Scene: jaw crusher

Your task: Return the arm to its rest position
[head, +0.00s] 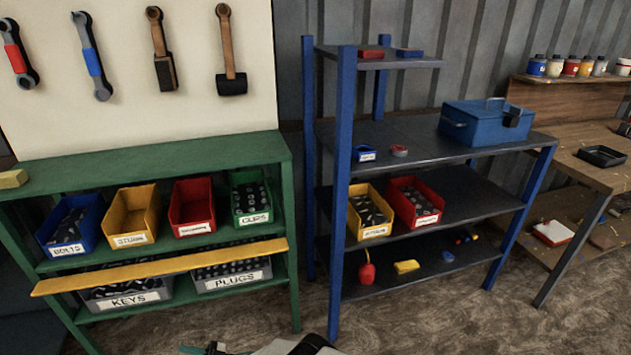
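A small part of my arm (290,347) shows at the bottom edge of the head view, in front of the shelves. It is a pale and black link, cut off by the frame. At its left end are a small dark part and a teal piece, which may belong to my gripper (212,349). The fingers cannot be made out, so I cannot tell whether they are open or shut, or whether they hold anything. The visible part of the arm appears apart from the shelves.
A green shelf (150,155) with labelled bins and a slanting yellow bar (160,267) stands at left. A blue-framed rack (344,200) with bins and a blue toolbox (485,122) stands mid-right. A workbench (590,170) is at far right. The foreground floor (430,325) is clear.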

